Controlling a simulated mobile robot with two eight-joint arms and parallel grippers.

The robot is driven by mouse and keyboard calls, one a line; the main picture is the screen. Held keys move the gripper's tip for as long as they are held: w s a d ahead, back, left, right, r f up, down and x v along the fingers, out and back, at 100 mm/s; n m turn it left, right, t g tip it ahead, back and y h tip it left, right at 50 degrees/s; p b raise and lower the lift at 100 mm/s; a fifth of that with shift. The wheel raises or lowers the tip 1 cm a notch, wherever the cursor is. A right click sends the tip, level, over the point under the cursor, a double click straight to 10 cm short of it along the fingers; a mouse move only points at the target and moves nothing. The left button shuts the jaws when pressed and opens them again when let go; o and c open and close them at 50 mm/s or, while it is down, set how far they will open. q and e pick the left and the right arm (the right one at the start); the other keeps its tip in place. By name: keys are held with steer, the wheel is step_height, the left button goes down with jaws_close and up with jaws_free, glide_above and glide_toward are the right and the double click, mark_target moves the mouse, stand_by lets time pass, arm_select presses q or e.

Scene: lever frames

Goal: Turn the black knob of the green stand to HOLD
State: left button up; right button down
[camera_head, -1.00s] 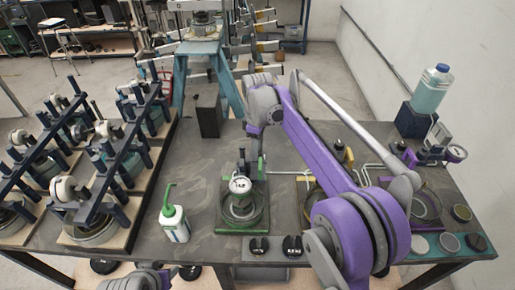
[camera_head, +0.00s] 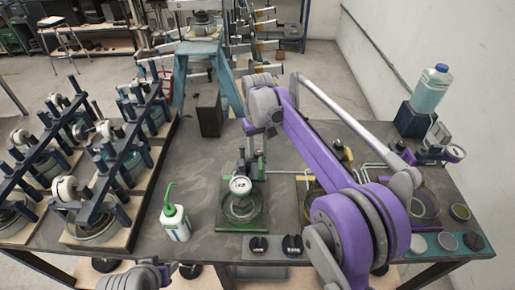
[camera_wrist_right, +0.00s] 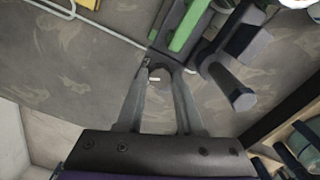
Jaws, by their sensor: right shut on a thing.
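The green stand stands near the front middle of the table, with a green base (camera_head: 226,229), a round gauge (camera_head: 240,186) and upright posts. My right gripper (camera_head: 259,150) reaches down behind the gauge to the top of the stand. In the right wrist view the fingers (camera_wrist_right: 159,70) come together on a small dark part beside a green bar (camera_wrist_right: 190,25). I take this part to be the black knob (camera_wrist_right: 152,58); its marks, HOLD included, cannot be read. My left gripper (camera_head: 160,272) shows only in part at the bottom edge.
A white bottle with a green spout (camera_head: 174,222) stands left of the stand. Two black knobs (camera_head: 275,246) sit on a grey plate in front. Racks of dark posts (camera_head: 95,165) fill the left side. A dark box (camera_head: 209,115) stands behind.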

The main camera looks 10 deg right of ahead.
mark_target(258, 152)
steer(key=shift+m, duration=0.9)
steer(key=c, duration=0.8)
jaws_free()
steer(key=shift+c, duration=0.2)
steer(key=shift+r, duration=0.1)
arm_select(q)
steer(key=shift+w+r+p, duration=0.4)
steer(key=shift+r+p, duration=0.1)
steer(key=shift+r, duration=0.3)
arm_select(e)
step_height(258, 152, up, 11)
